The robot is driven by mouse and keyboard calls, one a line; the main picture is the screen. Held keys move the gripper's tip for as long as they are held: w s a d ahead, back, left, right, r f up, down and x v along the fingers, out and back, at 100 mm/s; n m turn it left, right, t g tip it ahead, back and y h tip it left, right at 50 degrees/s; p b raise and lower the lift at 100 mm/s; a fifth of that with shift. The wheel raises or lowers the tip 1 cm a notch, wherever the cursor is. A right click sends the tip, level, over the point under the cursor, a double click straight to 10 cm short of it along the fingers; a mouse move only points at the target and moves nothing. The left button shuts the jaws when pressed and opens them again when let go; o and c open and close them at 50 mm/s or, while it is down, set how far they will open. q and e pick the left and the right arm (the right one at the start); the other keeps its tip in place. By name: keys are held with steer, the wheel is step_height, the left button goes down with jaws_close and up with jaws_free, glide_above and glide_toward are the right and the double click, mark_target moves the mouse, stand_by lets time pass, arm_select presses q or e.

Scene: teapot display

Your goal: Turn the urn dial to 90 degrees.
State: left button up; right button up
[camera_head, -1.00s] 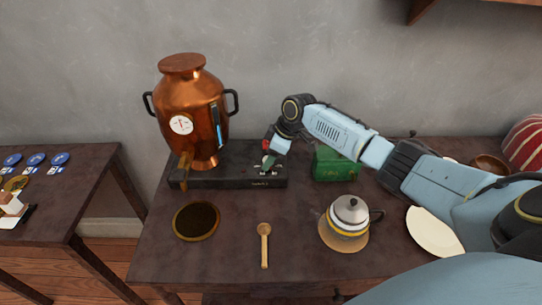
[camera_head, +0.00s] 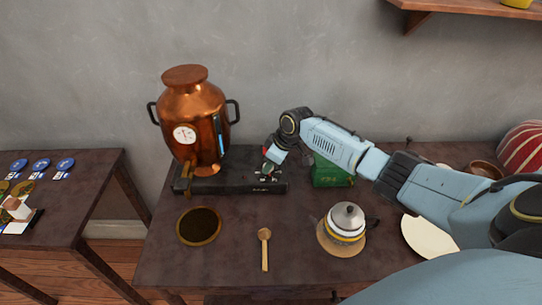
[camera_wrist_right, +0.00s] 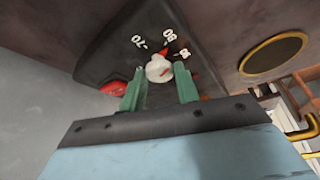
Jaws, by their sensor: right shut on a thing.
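The copper urn (camera_head: 190,110) stands on a black base (camera_head: 235,186) at the back left of the table. The dial (camera_wrist_right: 160,68) is a small pale knob on that base, with white number labels beside it and small red and orange marks near it. In the head view the right gripper (camera_head: 268,166) reaches down to the base and mostly hides the dial. My left gripper is not in view.
A green box (camera_head: 330,172) stands close to the right of my right gripper. A white plate (camera_head: 428,238) lies at the right. A side table (camera_head: 70,200) stands left.

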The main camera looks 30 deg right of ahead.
steer(key=m+p, duration=0.1)
steer(key=p, duration=0.1)
steer(key=shift+s+a+r+m+h+p, duration=0.15)
steer(key=shift+r+m+h+p, duration=0.15)
steer(key=shift+m+h+p, duration=0.1)
steer(key=m+p, duration=0.2)
steer(key=m+h+p, duration=0.1)
steer(key=p, duration=0.1)
steer(key=shift+a+f+m+t, duration=0.1)
steer(key=shift+a+m+t, duration=0.05)
steer(key=shift+m+t, duration=0.2)
steer(key=shift+a+f+m+h+p, duration=0.1)
steer(key=shift+m+h+p, duration=0.5)
steer(key=shift+m+p, duration=0.55)
arm_select(q)
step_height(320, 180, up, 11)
steer(key=p, duration=0.1)
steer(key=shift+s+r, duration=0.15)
arm_select(e)
steer(key=shift+f+m+h, duration=0.1)
steer(key=shift+m+h, duration=0.3)
steer(key=shift+m, duration=0.5)
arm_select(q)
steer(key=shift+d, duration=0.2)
arm_select(e)
steer(key=o, duration=1)
steer(key=shift+c, duration=0.2)
